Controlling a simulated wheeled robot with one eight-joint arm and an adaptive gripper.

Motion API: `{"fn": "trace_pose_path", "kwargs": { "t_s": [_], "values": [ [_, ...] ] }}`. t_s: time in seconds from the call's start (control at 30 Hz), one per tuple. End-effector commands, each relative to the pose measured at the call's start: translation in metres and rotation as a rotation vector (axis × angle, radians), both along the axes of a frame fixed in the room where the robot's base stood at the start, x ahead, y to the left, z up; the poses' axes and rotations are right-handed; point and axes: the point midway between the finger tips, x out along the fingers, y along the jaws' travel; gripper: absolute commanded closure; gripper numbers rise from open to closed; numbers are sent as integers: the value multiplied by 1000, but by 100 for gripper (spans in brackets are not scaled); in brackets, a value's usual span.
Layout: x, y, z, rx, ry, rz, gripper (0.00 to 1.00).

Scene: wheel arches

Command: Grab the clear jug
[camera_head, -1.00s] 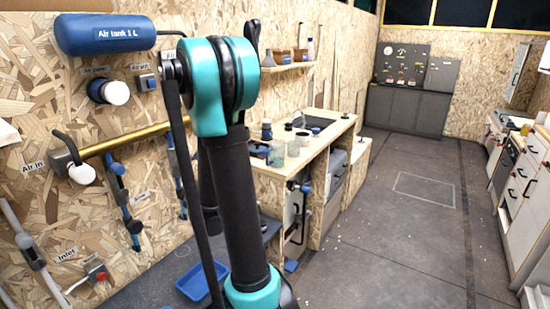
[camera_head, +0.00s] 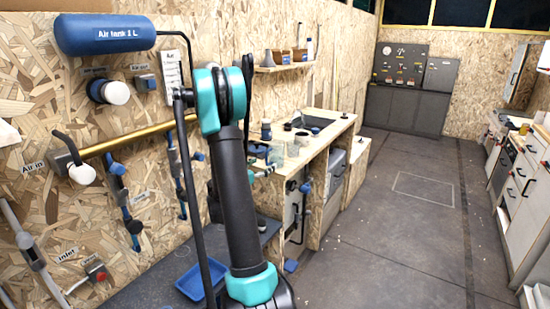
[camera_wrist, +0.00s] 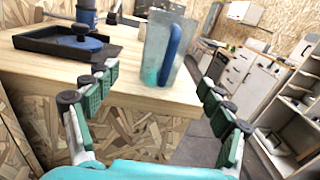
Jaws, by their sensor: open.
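The clear jug (camera_wrist: 156,38) stands upright on the wooden counter (camera_wrist: 40,68) in the wrist view. It has a blue handle on the side facing me. My gripper (camera_wrist: 160,80) is open, with its fingers spread either side of the line to the jug. The jug lies ahead of the fingertips and nothing is held between them. In the head view the jug (camera_head: 276,153) is small near the counter's left edge. There, my arm hides most of the gripper, and part of it seems to show just right of the arm.
A black tray with a blue item (camera_wrist: 75,45) sits left of the jug, with a blue object (camera_wrist: 86,12) behind it. A sink (camera_head: 318,122) is set into the counter farther back. The floor (camera_head: 400,240) right of the counter is clear.

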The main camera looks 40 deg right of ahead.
Motion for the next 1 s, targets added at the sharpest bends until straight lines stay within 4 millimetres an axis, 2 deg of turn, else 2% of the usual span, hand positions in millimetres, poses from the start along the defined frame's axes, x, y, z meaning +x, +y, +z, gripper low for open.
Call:
{"fn": "trace_pose_path", "kwargs": {
  "t_s": [0.03,0.13,0.47,0.73,1.0],
  "values": [
    [2,-10,0,0,0,-4,18],
    [7,-22,0,0,-1,-3,18],
    [12,-40,2,1,-1,-2,18],
    [21,-76,4,1,-1,-2,18],
    [24,-81,5,1,-1,1,18]
  ]
}}
